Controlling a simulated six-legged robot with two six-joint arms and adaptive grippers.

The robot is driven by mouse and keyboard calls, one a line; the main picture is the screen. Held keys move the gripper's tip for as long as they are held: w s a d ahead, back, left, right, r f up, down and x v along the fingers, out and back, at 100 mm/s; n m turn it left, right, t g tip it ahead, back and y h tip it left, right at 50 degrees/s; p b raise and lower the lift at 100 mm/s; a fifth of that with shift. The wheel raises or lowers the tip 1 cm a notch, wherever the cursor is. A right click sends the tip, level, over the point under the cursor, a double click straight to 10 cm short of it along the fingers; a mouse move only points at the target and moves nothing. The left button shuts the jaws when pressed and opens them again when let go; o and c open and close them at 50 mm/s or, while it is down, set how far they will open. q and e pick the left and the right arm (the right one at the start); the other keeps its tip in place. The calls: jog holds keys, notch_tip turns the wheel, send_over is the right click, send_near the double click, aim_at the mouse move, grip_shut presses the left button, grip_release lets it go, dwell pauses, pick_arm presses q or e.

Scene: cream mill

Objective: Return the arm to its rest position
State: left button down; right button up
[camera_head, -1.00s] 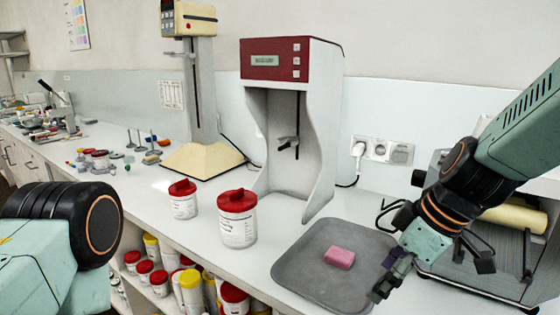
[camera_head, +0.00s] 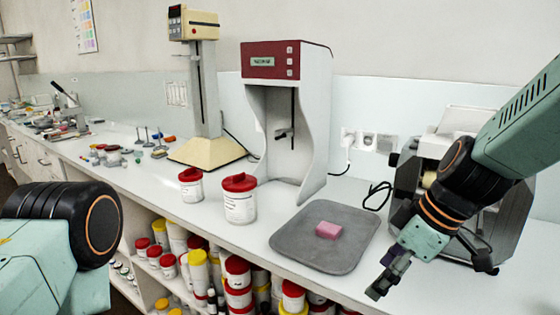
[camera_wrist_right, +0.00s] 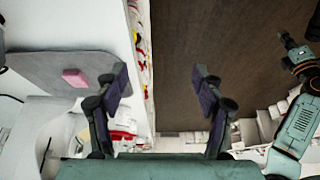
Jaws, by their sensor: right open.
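My right arm comes in from the right in the head view, bent downward. Its gripper (camera_head: 432,280) is open and empty, its fingers spread in front of the bench edge, right of the grey tray (camera_head: 290,250). In the right wrist view the open gripper (camera_wrist_right: 160,80) has nothing between its fingers, with brown floor and the bench edge behind. A pink block (camera_head: 329,230) lies on the tray, apart from the gripper; it also shows in the wrist view (camera_wrist_right: 75,78).
Two white tubs with red lids (camera_head: 239,205) stand left of the tray. A red-topped machine (camera_head: 285,62) and a cream stand (camera_head: 205,150) are behind. A dark-sided machine (camera_head: 505,220) sits behind my right arm. Shelves below hold several tubs (camera_head: 238,285).

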jog(key=s+d+f+m+g+h+b, duration=0.15)
jog(key=s+f, duration=0.25)
jog(key=f, duration=0.6)
jog(key=s+d+f+m+h, duration=0.1)
jog(key=s+d+f+m, duration=0.15)
jog(key=f, duration=0.65)
jog(key=s+f+m+b, duration=0.1)
jog(key=s+f+m, duration=0.2)
jog(key=s+f, duration=0.5)
jog(key=s+f+m+g+h+b, duration=0.1)
jog(key=s+f+m, duration=0.3)
jog(key=s+f, duration=0.5)
jog(key=s+b, duration=0.1)
jog(key=s, duration=0.4)
jog(key=shift+d, duration=0.35)
jog(key=shift+w, duration=0.1)
